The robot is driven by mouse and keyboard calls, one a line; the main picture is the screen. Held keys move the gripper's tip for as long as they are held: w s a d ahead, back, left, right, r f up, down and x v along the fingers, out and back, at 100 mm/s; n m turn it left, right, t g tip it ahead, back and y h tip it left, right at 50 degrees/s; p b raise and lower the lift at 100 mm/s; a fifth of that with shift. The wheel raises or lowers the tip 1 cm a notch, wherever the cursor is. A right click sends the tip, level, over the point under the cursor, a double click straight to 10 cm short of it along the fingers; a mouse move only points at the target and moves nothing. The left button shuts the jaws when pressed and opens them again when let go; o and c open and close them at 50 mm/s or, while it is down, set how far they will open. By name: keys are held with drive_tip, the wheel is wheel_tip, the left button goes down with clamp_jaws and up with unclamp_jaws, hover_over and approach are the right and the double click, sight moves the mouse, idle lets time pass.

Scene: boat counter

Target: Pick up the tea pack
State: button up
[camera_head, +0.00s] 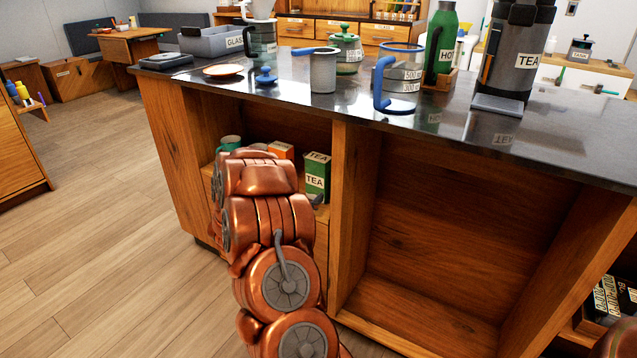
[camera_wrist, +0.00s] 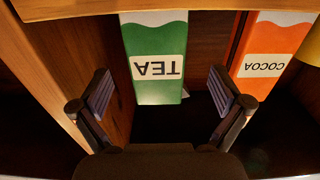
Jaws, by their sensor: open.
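The tea pack is a green box with a white TEA label. In the head view the tea pack (camera_head: 317,178) stands upright on the shelf inside the counter, at the right side of the left bay. In the wrist view the tea pack (camera_wrist: 157,58) appears upside down, ahead of my gripper. My gripper (camera_wrist: 161,92) is open, with one finger to each side of the pack in the picture. I cannot tell how far apart they are in depth. In the head view my copper arm reaches into the bay and hides most of the gripper.
An orange cocoa pack (camera_wrist: 265,62) stands beside the tea pack; a wooden wall is on its other side. A teal mug (camera_head: 230,143) is further left on the shelf. The right bay is empty.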

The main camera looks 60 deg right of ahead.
sight(318, 157)
drive_tip(key=d, duration=0.2)
drive_tip(key=d+b, duration=0.1)
drive_tip(key=d, duration=0.2)
drive_tip(key=shift+s+d+f, duration=0.15)
drive_tip(key=shift+d+f, duration=0.05)
drive_tip(key=shift+d, duration=0.15)
drive_tip(key=shift+d+b, duration=0.35)
drive_tip(key=shift+d, duration=0.25)
drive_tip(key=c, duration=1.2)
drive_tip(key=shift+r+p, duration=1.3)
drive_tip(key=shift+r, duration=3.75)
drive_tip(key=shift+c, duration=0.2)
